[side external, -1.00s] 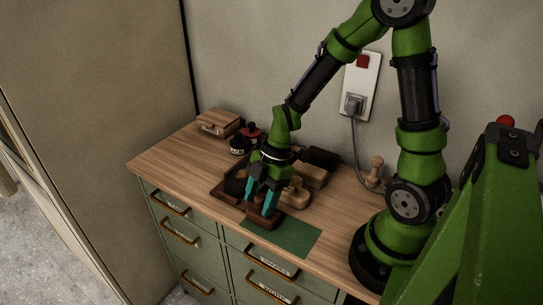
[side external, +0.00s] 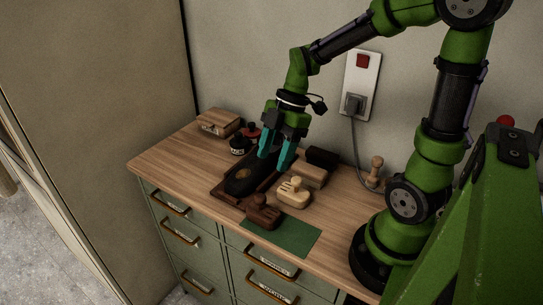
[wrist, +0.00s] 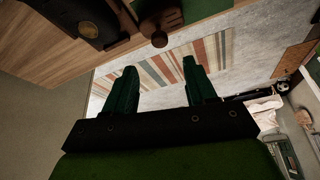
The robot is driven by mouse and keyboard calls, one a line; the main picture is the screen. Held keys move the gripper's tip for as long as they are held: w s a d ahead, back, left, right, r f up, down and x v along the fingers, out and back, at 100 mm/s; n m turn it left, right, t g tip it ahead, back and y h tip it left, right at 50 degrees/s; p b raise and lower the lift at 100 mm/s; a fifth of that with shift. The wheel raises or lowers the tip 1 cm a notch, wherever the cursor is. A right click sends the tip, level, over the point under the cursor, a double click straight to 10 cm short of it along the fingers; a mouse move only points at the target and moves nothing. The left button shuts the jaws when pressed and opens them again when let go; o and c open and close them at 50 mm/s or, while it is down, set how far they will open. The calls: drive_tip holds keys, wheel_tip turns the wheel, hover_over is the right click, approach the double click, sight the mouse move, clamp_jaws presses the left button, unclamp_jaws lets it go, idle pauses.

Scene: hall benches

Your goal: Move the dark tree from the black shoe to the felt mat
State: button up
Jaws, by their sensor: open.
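The dark tree (side external: 262,212), a dark brown wooden piece with a knob, rests at the left end of the green felt mat (side external: 292,238); I cannot tell whether all of it lies on the felt. The black shoe (side external: 240,182) lies in a brown tray behind and left of it. My gripper (side external: 277,158) is open and empty, raised above and behind the tree. In the wrist view, the fingers (wrist: 160,70) are spread with nothing between them. The dark tree (wrist: 170,14), the black shoe (wrist: 72,12) and the mat (wrist: 208,7) show at the top edge.
A light wooden tree (side external: 294,193) stands just right of the dark one. Brushes (side external: 321,158), a wooden box (side external: 218,123) and small jars (side external: 239,145) stand behind. A wooden stamp-like piece (side external: 376,170) stands near the wall. The bench's left front is clear.

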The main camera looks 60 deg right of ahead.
drive_tip(key=s+a+r+m+t+h, duration=0.1)
drive_tip(key=s+r+m+t, duration=0.2)
drive_tip(key=m, duration=0.6)
drive_tip(key=s+a+r+m+t+h, duration=0.1)
drive_tip(key=s+a+r+m+t, duration=0.1)
drive_tip(key=r+m, duration=0.4)
drive_tip(key=m+t, duration=0.1)
drive_tip(key=m, duration=0.3)
drive_tip(key=shift+s+a, duration=0.25)
drive_tip(key=shift+s, duration=0.15)
